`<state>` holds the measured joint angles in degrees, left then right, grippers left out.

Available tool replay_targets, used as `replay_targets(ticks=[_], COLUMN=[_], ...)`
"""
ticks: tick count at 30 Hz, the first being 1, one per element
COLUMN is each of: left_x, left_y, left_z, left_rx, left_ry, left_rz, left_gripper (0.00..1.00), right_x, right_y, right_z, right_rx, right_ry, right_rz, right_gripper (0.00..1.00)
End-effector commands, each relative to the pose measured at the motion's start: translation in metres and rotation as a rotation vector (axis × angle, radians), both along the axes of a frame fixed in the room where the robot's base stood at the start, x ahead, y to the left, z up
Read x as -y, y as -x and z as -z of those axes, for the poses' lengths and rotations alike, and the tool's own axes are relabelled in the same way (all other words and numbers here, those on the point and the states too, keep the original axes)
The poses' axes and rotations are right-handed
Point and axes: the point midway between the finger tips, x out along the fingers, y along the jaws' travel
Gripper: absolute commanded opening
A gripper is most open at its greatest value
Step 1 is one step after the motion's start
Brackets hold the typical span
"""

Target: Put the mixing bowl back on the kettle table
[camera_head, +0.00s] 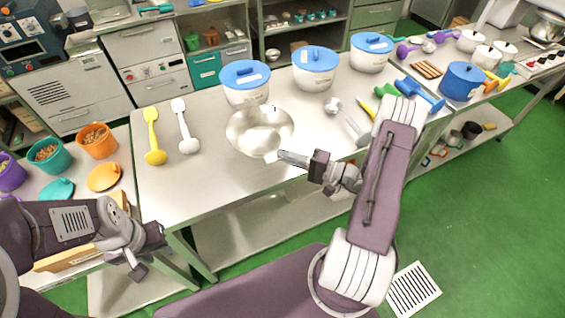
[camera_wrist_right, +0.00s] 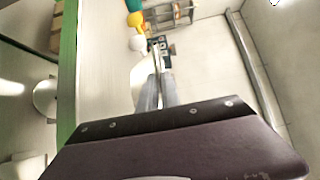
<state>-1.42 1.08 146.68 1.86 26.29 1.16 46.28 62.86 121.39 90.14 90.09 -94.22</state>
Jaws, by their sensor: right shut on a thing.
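The mixing bowl (camera_head: 262,128) is a wide shiny steel bowl. It is over the steel table (camera_head: 190,185) in the head view, in front of a white tub with a blue lid. I cannot tell if its base touches the tabletop. My right gripper (camera_head: 278,157) is shut on the bowl's near rim. In the right wrist view, the fingers (camera_wrist_right: 157,92) close at the edge of the pale bowl (camera_wrist_right: 139,78), which they partly hide. My left gripper (camera_head: 140,268) is low at the left, away from the bowl, and its jaw opening is unclear.
Blue-lidded tubs (camera_head: 246,82) line the table's back. A yellow ladle (camera_head: 152,135) and a white ladle (camera_head: 183,125) lie left of the bowl. A metal ladle (camera_head: 345,118) lies to its right. The table's front left is clear. Orange and teal buckets (camera_head: 97,141) stand further left.

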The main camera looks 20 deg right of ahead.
Motion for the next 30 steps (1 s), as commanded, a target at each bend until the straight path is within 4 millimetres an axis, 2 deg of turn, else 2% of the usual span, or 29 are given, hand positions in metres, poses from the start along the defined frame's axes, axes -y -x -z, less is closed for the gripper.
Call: replay_targets(ticks=[6,13,23,26,30], left_x=[0.000,0.000,0.000,0.000,0.000], left_y=[0.000,0.000,0.000,0.000,0.000], left_z=[-0.001,-0.003,0.001,0.000,0.000], left_rx=[0.000,0.000,0.000,0.000,0.000], left_ry=[0.000,0.000,0.000,0.000,0.000], left_rz=[0.000,0.000,0.000,0.000,0.000], left_gripper=[0.34,0.34,0.34,0.34,0.34], right_x=[-0.008,-0.007,-0.007,-0.007,-0.007], right_y=[-0.001,-0.001,-0.001,-0.001,-0.001], right_z=[0.006,0.042,0.047,0.047,0.047], right_rx=[0.002,0.001,0.003,0.001,0.001], right_ry=[0.001,-0.001,0.000,0.001,0.001], right_rz=[0.001,0.001,0.001,0.001,0.001], right_gripper=[0.00,0.00,0.00,0.27,0.29])
